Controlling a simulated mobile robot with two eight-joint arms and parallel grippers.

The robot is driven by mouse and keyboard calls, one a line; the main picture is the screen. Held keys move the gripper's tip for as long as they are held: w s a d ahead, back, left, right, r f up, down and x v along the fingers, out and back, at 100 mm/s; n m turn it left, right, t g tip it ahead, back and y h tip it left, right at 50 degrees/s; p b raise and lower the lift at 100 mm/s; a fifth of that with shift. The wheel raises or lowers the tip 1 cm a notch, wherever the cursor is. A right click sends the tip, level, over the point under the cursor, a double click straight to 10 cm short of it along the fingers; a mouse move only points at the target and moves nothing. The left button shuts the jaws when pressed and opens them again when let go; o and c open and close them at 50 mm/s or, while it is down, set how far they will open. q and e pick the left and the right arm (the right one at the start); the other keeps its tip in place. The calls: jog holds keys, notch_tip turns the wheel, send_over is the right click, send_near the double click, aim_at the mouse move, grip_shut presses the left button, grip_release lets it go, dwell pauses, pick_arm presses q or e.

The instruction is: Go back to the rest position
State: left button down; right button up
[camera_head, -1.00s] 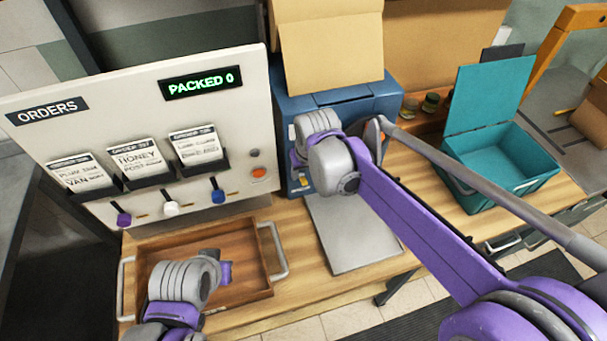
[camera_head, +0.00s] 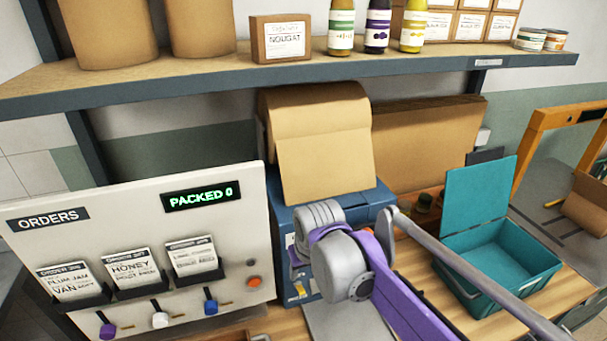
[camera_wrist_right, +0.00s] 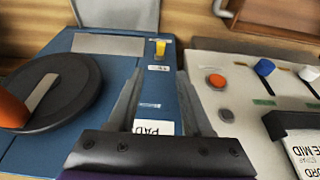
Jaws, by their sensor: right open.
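My right arm comes in from the right in the head view, and its wrist (camera_head: 345,265) is in front of the blue machine (camera_head: 375,198). Its fingers are hidden there behind the wrist. In the right wrist view my right gripper (camera_wrist_right: 160,98) shows two grey fingers spread apart with nothing between them. They are over the blue machine's face, near a label reading PAD (camera_wrist_right: 153,128). My left gripper is not in view.
The white order panel (camera_head: 230,255) with levers and cards stands at left, its display reading PACKED 0. A shelf (camera_head: 220,58) with jars and boxes runs above. An open teal box (camera_head: 475,288) is at right. A large brown paper piece (camera_head: 325,150) rises above the machine.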

jog(key=s+d+f+m, duration=0.1)
jog(key=s+d+f, duration=0.2)
jog(key=s+d, duration=0.2)
jog(key=s+d+f+m+t, duration=0.1)
jog(key=s+d+f, duration=0.2)
jog(key=s+d, duration=0.3)
jog(key=s+d+f+m+t+h, duration=0.1)
jog(key=s+d+f, duration=0.3)
jog(key=s, duration=0.5)
jog(key=shift+s+d+m, duration=0.2)
jog(key=shift+d+m, duration=0.1)
jog(key=shift+d, duration=0.8)
